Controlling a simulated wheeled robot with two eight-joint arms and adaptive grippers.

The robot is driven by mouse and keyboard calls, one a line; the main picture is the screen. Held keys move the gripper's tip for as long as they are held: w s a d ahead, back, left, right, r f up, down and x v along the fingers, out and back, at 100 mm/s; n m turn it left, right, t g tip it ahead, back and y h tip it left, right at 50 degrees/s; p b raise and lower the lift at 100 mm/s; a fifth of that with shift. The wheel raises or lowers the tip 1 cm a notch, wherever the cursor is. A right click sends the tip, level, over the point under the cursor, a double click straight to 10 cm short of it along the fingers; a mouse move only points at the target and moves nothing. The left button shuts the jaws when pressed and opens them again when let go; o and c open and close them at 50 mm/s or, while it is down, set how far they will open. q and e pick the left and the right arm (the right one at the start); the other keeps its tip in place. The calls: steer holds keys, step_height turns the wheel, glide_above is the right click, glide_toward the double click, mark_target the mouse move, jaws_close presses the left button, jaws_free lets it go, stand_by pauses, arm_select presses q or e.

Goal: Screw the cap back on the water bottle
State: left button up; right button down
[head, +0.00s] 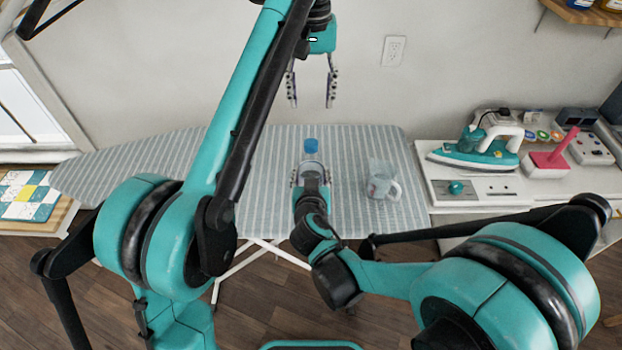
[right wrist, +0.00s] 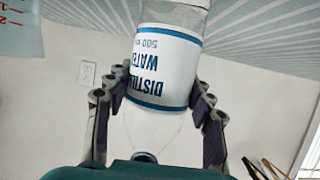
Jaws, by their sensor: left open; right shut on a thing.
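The clear water bottle (head: 311,160) stands upright on the striped ironing board, its white and blue label (right wrist: 165,65) facing the right wrist camera. A blue cap (head: 310,145) shows at the top of the bottle in the head view. Whether it is screwed tight, I cannot tell. My right gripper (head: 311,178) is shut on the bottle, with a finger on each side in the right wrist view (right wrist: 158,105). My left gripper (head: 311,100) is open and empty, pointing down above the bottle and apart from the cap.
A clear measuring jug (head: 381,182) stands on the ironing board (head: 255,160), right of the bottle. A teal iron (head: 476,148) and a pink-handled tool (head: 553,155) sit on the white cabinet top at right. The board's left part is clear.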

steer(key=c, duration=0.5)
jaws_free()
steer(key=shift+s, duration=0.1)
steer(key=v, duration=1.1)
steer(key=shift+s+r, duration=0.25)
steer(key=shift+s, duration=0.1)
steer(key=shift+d, duration=0.1)
